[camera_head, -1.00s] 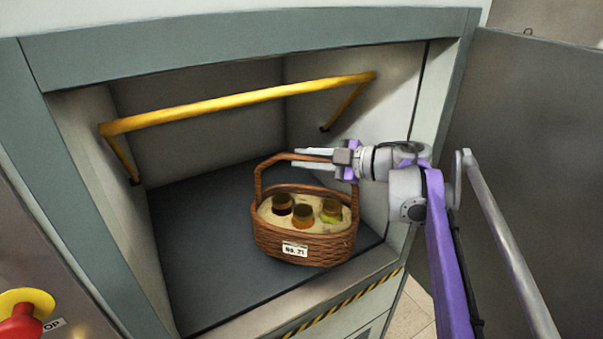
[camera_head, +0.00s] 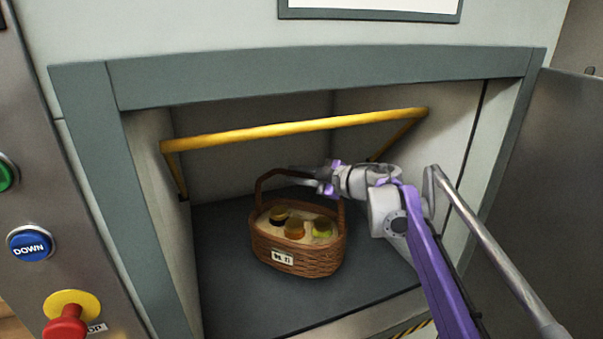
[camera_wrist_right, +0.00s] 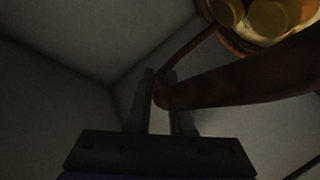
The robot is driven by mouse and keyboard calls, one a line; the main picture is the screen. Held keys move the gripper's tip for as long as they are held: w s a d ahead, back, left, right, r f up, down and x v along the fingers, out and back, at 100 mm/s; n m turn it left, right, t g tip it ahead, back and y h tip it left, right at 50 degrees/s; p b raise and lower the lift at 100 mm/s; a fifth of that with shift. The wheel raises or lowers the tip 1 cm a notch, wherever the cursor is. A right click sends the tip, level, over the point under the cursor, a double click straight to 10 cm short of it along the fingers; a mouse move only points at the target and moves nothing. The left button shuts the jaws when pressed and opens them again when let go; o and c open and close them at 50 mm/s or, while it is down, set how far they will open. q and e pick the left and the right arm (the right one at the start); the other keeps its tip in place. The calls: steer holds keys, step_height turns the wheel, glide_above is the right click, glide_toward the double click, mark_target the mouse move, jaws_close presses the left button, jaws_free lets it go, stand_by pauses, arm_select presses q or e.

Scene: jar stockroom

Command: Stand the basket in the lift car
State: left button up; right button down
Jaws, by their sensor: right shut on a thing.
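The brown wicker basket (camera_head: 318,262) is inside the lift car (camera_head: 232,300), near the middle of its dark floor. It looks upright, with a white label on its front and three jars in a pale lining. My right gripper (camera_head: 312,177) is shut on the basket's arched handle. In the right wrist view, the handle (camera_wrist_right: 230,88) passes between the fingers of my right gripper (camera_wrist_right: 160,92), and jar lids show at the top right. Whether the basket's base touches the floor cannot be told. My left gripper is out of view.
The door frame (camera_head: 330,77) borders the opening, and an open grey door (camera_head: 535,200) stands right. A panel with a blue DOWN button (camera_head: 30,244) and red stop knob (camera_head: 66,322) is left. Floor left of the basket is clear.

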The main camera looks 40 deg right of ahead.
steer(key=shift+f, duration=1.2)
steer(key=c, duration=0.8)
jaws_free()
steer(key=v, duration=1.2)
